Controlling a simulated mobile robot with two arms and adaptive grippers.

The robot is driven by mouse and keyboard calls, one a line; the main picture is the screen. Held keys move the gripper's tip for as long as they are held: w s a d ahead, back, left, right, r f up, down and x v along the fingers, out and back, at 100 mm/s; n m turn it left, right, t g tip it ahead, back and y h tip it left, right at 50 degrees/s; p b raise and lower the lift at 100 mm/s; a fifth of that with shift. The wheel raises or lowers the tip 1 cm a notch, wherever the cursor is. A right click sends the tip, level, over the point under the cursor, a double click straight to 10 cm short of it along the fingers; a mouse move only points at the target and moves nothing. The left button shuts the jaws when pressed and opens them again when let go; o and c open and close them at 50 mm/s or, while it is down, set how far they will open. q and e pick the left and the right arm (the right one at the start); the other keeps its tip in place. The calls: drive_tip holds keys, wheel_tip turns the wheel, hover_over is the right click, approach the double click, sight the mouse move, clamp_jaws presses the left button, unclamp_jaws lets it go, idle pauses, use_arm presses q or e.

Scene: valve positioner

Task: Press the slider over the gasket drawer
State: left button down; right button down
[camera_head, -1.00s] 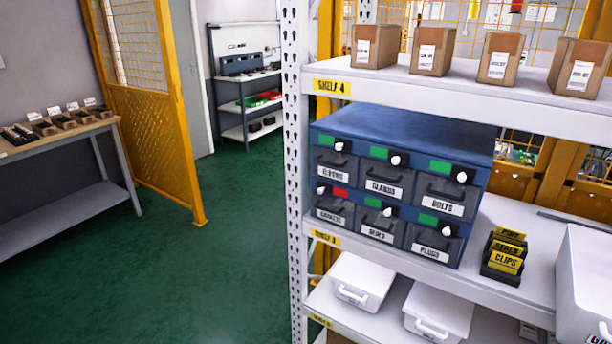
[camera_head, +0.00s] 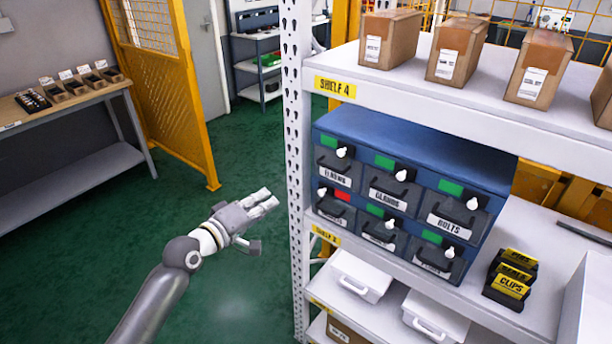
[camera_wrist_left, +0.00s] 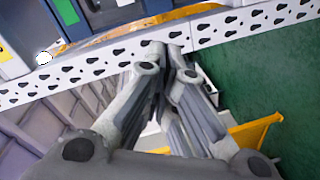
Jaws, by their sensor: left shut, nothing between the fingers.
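The blue drawer cabinet (camera_head: 440,145) stands on the middle shelf. The gasket drawer (camera_head: 333,211) is at its lower left, shut. Above it is a slider with a white knob (camera_head: 322,191) at the left end and a red patch (camera_head: 342,194) showing to its right. The other sliders have their knobs at the right with green showing. My left gripper (camera_head: 272,201) is shut and empty, in the air left of the rack post and apart from the cabinet. In the left wrist view its fingers (camera_wrist_left: 167,62) are together before the post. My right gripper is out of view.
The perforated white rack post (camera_head: 297,150) stands between my left gripper and the cabinet. Shelf 4 (camera_head: 450,90), with cardboard boxes, overhangs the cabinet. Black bins (camera_head: 510,285) stand to its right. White bins (camera_head: 362,275) are below. The green floor at left is clear.

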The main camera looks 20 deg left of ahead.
sight(323, 191)
use_arm(q)
drive_tip(key=shift+s+d+r, duration=0.1)
drive_tip(key=shift+d+r, duration=0.05)
drive_tip(key=shift+r, duration=0.8)
drive_tip(key=w+d+f+p, duration=0.1)
drive_tip(key=w+d, duration=0.1)
drive_tip(key=w, duration=0.1)
drive_tip(key=w+d+f+p, duration=0.1)
drive_tip(key=w+d, duration=0.1)
drive_tip(key=w, duration=0.1)
drive_tip(key=w+d+p, duration=0.2)
drive_tip(key=w, duration=0.1)
drive_tip(key=shift+d+f, duration=0.25)
drive_tip(key=shift+f, duration=0.15)
drive_tip(key=shift+d+f, duration=0.1)
drive_tip(key=shift+w, duration=0.1)
